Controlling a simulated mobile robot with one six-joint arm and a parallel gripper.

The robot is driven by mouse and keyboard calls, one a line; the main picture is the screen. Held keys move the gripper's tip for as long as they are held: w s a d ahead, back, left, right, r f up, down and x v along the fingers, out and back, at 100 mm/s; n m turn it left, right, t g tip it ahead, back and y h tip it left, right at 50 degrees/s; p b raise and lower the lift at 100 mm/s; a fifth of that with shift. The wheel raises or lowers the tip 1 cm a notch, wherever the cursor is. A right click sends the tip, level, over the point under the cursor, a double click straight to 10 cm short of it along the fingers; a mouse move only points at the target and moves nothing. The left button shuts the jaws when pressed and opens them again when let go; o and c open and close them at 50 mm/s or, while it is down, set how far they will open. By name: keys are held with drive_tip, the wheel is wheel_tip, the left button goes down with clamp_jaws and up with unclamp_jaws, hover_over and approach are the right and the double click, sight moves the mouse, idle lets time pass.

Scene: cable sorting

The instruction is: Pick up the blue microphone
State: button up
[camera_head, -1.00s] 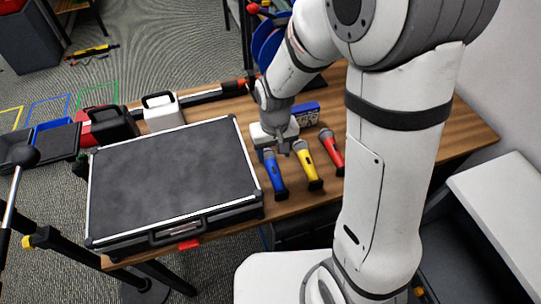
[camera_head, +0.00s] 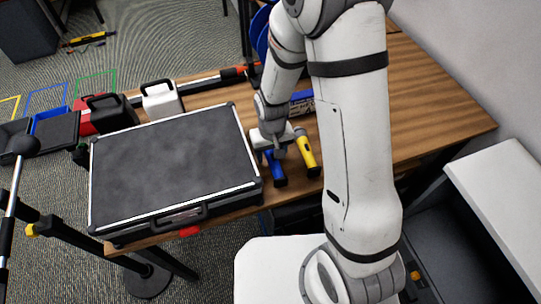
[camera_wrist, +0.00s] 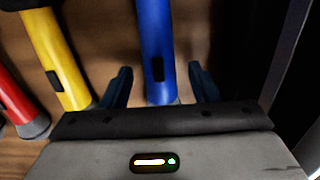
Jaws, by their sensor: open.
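The blue microphone (camera_head: 276,172) lies on the wooden table, just right of the black case. Its blue handle also shows in the wrist view (camera_wrist: 156,45), running between the two fingers. My gripper (camera_wrist: 160,85) is open, with one finger on each side of the handle and a visible gap to each. I cannot tell the exact height of the fingers relative to the handle.
The yellow microphone (camera_head: 306,153) lies close to the right of the blue one. A red microphone (camera_wrist: 18,105) shows beyond it in the wrist view. The large black case (camera_head: 170,165) is close on the left. Bare table (camera_head: 440,105) extends to the far right.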

drive_tip(key=shift+c, duration=0.6)
clamp_jaws()
